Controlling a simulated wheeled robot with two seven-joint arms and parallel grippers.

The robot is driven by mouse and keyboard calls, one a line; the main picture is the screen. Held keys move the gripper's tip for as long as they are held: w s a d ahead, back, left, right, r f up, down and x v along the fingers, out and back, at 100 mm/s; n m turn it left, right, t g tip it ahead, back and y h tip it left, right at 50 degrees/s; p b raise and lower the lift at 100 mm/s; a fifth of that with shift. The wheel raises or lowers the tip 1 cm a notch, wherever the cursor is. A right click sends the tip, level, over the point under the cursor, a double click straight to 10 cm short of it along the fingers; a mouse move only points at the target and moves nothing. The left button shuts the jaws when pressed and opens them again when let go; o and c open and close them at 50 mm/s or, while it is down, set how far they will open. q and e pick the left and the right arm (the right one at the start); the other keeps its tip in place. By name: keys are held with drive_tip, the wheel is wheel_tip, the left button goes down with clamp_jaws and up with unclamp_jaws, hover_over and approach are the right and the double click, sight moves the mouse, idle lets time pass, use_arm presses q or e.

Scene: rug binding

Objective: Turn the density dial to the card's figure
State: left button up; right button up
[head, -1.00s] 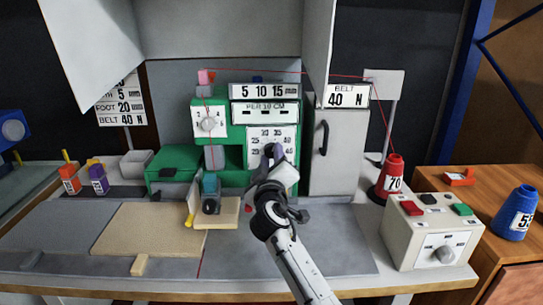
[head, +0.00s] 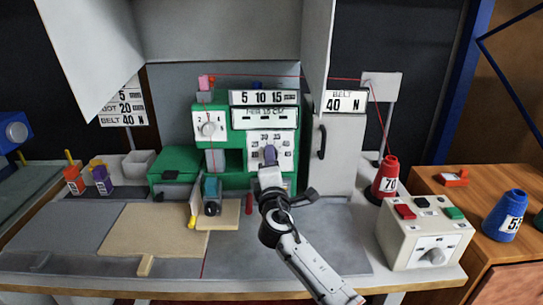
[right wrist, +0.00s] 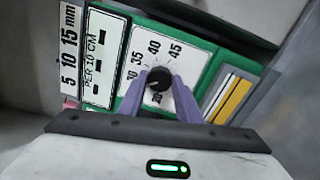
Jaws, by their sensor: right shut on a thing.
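The density dial is a white plate (head: 284,139) with figures around a knob, on the green machine's front below the "PER 10 CM" strip. In the right wrist view, its black knob (right wrist: 160,80) sits between the purple fingers of my right gripper (right wrist: 158,84), which is shut on it. Figures 35, 40 and 45 read clearly around it; I cannot tell which one the knob points to. In the head view my right gripper (head: 270,157) covers part of the dial. A white figure card (head: 122,103) hangs back left, its upper part hidden by a cabinet door. My left gripper is not in view.
A grey cabinet (head: 334,155) stands close on the right. A red cone (head: 386,177) and a white control box (head: 425,233) stand farther right. Red thread runs above the machine.

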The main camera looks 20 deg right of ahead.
drive_tip(key=shift+r+n+p, duration=0.1)
drive_tip(key=shift+n+p, duration=1.1)
drive_tip(key=shift+n, duration=1.1)
drive_tip(key=shift+y, duration=0.4)
drive_tip(key=o, duration=1)
drive_tip(key=shift+o, duration=0.2)
drive_tip(key=shift+s, duration=0.1)
